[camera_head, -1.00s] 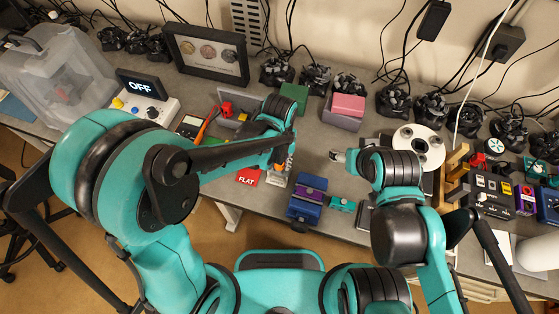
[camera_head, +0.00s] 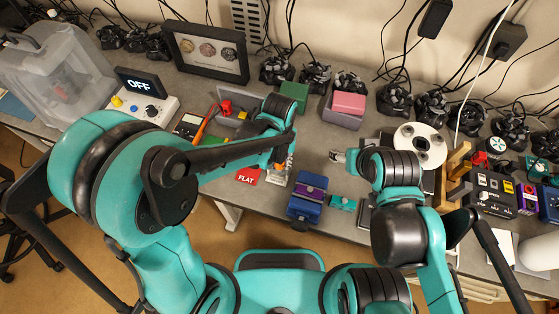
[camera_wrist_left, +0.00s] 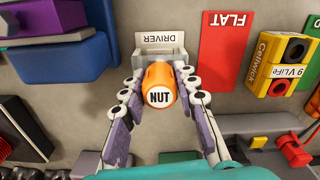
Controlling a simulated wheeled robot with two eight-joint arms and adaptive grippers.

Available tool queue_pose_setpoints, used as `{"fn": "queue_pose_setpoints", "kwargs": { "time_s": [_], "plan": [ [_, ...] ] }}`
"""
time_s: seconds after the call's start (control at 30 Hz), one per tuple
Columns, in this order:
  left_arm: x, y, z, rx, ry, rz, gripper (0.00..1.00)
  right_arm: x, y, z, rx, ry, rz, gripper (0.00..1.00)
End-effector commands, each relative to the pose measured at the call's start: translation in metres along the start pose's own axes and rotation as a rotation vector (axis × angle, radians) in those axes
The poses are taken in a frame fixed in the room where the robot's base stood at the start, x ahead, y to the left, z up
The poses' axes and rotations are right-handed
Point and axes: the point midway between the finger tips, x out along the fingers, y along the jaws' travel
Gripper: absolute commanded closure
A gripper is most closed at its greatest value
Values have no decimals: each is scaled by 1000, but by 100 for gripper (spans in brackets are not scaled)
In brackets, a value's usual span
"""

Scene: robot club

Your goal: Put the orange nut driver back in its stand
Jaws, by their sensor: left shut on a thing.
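The orange nut driver (camera_wrist_left: 160,88) shows in the left wrist view with its round white NUT cap facing the camera. My left gripper (camera_wrist_left: 160,100) is shut on it, one jointed finger on each side of the handle. In the head view my left gripper (camera_head: 281,160) is over the front part of the bench. The grey stand (camera_wrist_left: 160,42) with the DRIVER label is right by the handle in the wrist view. The handle covers the driver's shaft and tip, so I cannot tell whether they are inside the stand. My right gripper (camera_head: 338,156) is over the bench, apart from the driver.
A red FLAT card (camera_wrist_left: 227,38) lies beside the stand. A yellow and red Cellwick 9 V battery block (camera_wrist_left: 283,62) is beyond it. Bare bench lies around the stand.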

Motion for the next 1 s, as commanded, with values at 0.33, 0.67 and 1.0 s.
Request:
{"fn": "queue_pose_setpoints", "kwargs": {
  "time_s": [0.33,0.67,1.0],
  "plan": [
    [2,0,2,-11,-3,0,98,2,0,2,0,0,0,36],
    [2,0,2,-10,-4,0,98,3,0,2,0,0,0,36],
    [4,0,2,-10,-4,0,100,5,0,4,0,0,0,36]
  ]
}}
